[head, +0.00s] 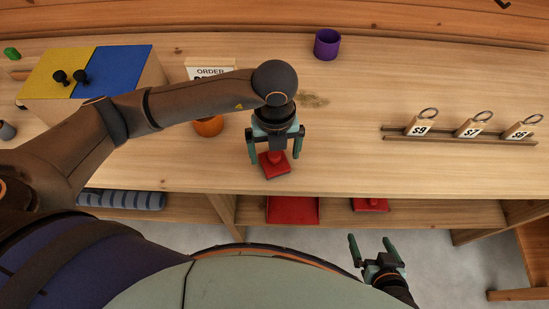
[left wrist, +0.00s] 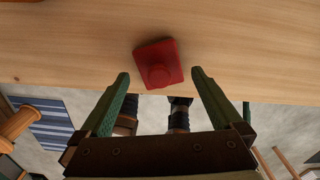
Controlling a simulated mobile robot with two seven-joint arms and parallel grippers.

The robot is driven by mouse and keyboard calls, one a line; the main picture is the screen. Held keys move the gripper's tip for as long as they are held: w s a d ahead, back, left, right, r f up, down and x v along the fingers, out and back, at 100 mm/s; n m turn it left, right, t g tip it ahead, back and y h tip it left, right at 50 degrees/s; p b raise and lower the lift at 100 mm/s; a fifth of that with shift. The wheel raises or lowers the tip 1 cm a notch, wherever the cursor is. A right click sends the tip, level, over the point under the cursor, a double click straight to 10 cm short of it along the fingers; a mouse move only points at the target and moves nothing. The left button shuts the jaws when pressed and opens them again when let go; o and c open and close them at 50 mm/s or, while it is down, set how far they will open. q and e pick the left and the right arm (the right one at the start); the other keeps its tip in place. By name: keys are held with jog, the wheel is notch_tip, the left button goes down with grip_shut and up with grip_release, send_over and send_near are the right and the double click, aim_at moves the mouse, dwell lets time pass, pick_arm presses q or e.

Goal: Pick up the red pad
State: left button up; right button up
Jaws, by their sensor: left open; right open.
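A red pad (head: 275,168), a flat square with a raised knob, lies on the wooden counter near its front edge. It also shows in the left wrist view (left wrist: 158,63), just beyond the fingertips. My left gripper (head: 274,157) points down over it, open, with its fingers to either side of the knob; it holds nothing. The gripper hides part of the pad in the head view. My right gripper (head: 370,240) is open and empty, low in front of the counter.
A red tray (head: 292,211) and another red piece (head: 370,204) are on the shelf below, beside a striped blue cloth (head: 120,199). An orange object (head: 208,126), an order sign (head: 211,71) and a purple cup (head: 327,44) stand on the counter. Price tags (head: 419,129) stand in a rail at right.

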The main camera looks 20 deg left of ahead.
aim_at(274, 164)
pick_arm(q)
jog(key=shift+f, duration=1.25)
jog(key=c, duration=1.2)
jog(key=shift+r, duration=0.15)
